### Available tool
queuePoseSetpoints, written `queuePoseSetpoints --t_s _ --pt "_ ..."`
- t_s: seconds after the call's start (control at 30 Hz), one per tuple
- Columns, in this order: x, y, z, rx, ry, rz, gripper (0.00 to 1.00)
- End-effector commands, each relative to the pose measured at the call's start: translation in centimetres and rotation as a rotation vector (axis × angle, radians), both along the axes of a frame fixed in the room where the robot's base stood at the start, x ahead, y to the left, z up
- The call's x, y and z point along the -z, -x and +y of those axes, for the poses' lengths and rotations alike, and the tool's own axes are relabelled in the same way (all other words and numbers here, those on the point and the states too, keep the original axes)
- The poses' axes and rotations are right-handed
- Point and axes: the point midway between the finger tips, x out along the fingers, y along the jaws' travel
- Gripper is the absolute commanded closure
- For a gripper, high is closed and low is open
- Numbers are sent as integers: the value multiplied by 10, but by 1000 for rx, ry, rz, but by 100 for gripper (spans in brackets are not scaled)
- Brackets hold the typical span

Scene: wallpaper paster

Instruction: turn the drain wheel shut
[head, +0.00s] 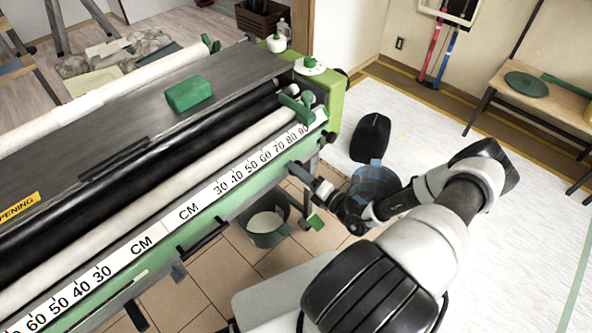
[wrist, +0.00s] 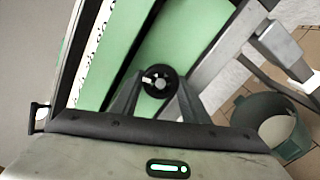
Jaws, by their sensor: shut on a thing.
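The drain wheel (wrist: 158,80) is a small round black knob with a pale mark at its centre. It sits on the green side of the pasting machine. In the wrist view my gripper (wrist: 158,92) has one finger on each side of the wheel and is shut on it. In the head view my gripper (head: 297,170) reaches the machine's front side near its right end. The wheel cannot be made out there, as my gripper covers that spot.
The long pasting machine (head: 190,209) with its CM scale fills the left. A green bucket (head: 265,228) with pale contents stands on the tiles below; it also shows in the wrist view (wrist: 278,125). A green block (head: 188,93) lies on the machine's top. White sheeting covers the floor at right.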

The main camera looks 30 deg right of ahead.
Motion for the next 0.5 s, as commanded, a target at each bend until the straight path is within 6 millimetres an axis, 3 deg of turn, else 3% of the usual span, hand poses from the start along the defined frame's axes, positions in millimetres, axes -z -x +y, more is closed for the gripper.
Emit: queuePoseSetpoints --t_s 0.5 --pt "-1 0 1 -1 -214 78 81"
